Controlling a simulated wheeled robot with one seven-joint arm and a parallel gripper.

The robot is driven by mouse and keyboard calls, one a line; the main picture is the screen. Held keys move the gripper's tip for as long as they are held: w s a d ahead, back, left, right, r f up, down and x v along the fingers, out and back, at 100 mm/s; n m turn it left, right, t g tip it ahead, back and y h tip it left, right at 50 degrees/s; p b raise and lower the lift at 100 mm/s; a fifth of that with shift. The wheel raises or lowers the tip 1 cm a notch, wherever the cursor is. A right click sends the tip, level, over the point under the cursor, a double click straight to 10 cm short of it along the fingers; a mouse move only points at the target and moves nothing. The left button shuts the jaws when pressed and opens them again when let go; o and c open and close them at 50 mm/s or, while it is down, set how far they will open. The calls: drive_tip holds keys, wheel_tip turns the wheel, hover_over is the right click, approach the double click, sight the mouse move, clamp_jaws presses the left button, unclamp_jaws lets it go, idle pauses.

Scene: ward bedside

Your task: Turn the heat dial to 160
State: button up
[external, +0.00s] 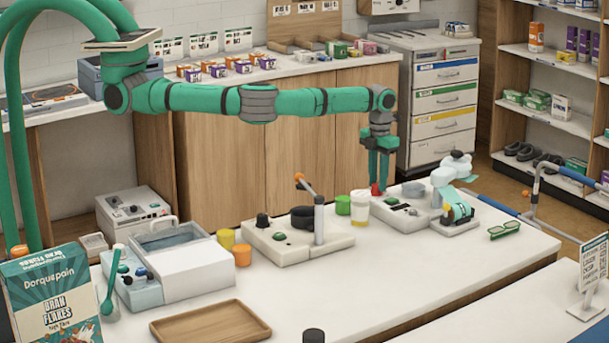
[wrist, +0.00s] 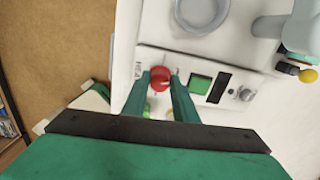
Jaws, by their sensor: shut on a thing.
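In the wrist view a round red dial (wrist: 160,79) with a pale pointer mark sits on a light device panel (wrist: 226,66). My gripper (wrist: 158,82) has its two green fingers on either side of the red dial, shut on it. In the external view my gripper (external: 378,188) reaches down to the device, and a little red of the dial (external: 376,190) shows between the fingertips. A green square button (wrist: 199,84), a dark slot or display and a small grey knob (wrist: 245,94) sit right of the dial. The scale numbers are too small to read.
A grey round dish (wrist: 202,14) is on the device behind the panel. A white cup (external: 359,211) and green cup (external: 343,205) stand left of the device.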

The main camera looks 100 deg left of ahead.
drive_tip(key=m, duration=0.4)
drive_tip(key=shift+w+d+m, duration=0.1)
drive_tip(key=shift+m, duration=0.2)
drive_tip(key=m, duration=0.4)
drive_tip(key=shift+m, duration=0.4)
drive_tip(key=shift+d, duration=0.1)
drive_tip(key=o, duration=1)
drive_tip(key=shift+o, duration=0.2)
drive_tip(key=shift+r, duration=0.1)
wheel_tip(320, 180, up, 11)
